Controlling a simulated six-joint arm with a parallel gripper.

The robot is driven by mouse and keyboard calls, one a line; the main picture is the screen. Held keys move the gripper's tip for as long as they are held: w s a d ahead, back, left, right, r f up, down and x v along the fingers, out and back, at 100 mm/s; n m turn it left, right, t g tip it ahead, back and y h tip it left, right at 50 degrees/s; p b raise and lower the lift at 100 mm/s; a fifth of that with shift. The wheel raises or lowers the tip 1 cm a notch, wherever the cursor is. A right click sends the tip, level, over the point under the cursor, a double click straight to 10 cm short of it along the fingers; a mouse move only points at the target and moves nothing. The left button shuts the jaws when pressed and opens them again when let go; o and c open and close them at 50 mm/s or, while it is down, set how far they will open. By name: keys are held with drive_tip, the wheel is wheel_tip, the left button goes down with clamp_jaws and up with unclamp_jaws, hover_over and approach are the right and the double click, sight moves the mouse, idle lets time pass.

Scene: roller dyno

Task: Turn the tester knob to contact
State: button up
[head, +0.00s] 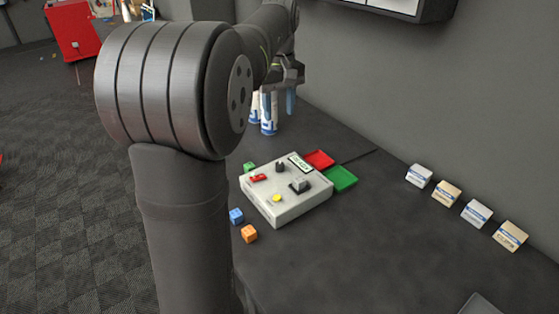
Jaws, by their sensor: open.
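The tester (285,212) is a pale grey box on the dark bench, near the middle of the head view. On its top are a small dark knob (280,167) near the back and a larger dark grey knob or socket (300,186) towards the right. A red switch (258,178), a yellow button (277,198) and a small labelled display (299,163) are also on top. The knob's setting is too small to read. My gripper (281,98) is open, above and beyond the tester, apart from it; its fingers overlap the bottles behind in the picture.
A red tray (319,159) and a green tray (342,179) adjoin the tester's far right side. Blue (236,216), orange (249,233) and green (249,168) cubes lie around it. White-and-blue bottles (269,127) stand behind. Several small boxes (474,213) line the wall side.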

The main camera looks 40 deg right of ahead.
sight(279, 164)
wheel_tip(279, 164, down, 17)
drive_tip(key=shift+f, duration=0.1)
idle(0.4)
drive_tip(key=c, duration=1)
